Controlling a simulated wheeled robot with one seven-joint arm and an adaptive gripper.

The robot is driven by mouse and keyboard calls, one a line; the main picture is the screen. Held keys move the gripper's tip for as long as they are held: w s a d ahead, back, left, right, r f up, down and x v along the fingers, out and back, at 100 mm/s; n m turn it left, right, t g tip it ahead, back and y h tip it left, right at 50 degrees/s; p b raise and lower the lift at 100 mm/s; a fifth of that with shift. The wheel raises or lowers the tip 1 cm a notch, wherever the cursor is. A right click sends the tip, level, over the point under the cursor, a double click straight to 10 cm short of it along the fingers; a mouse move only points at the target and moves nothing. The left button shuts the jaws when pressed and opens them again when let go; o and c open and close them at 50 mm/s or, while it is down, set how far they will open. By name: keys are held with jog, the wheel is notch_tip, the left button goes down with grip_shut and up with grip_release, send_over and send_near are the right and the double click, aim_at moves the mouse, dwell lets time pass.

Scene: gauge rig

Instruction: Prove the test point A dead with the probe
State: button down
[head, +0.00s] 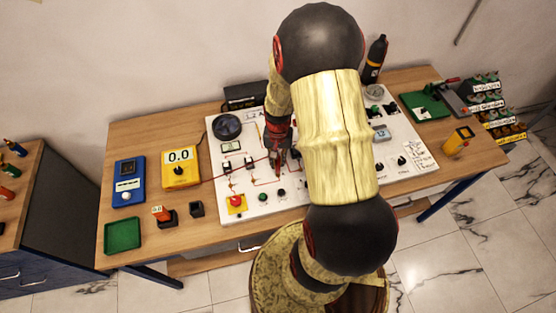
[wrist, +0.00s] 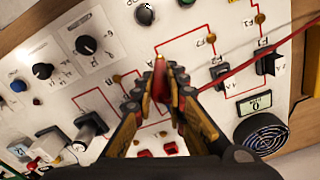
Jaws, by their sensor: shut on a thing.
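My gripper (wrist: 163,88) is shut on the red probe (wrist: 160,68), whose upper end shows between the fingertips in the wrist view. In the head view my gripper (head: 279,152) is over the left half of the white panel (head: 320,193). A red lead (wrist: 255,62) runs right from the fingers across the panel. The yellow meter (head: 180,172) reads 0.0 on the table, left of the panel. Brass studs (wrist: 211,38) sit along the panel's red lines; their labels are too small to tell which is test point A. I cannot tell whether the probe touches a stud.
Knobs, switches (wrist: 88,126) and a round black grille (wrist: 262,133) stand up from the panel. A blue meter (head: 129,182), a green tray (head: 122,235) and small dark holders (head: 197,209) are at the left. A yellow device (head: 458,141) stands right of the panel.

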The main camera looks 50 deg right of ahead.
jog(key=shift+r, duration=0.15)
jog(key=shift+r+p, duration=2.8)
jog(key=shift+r, duration=1.1)
jog(key=shift+s+f, duration=0.1)
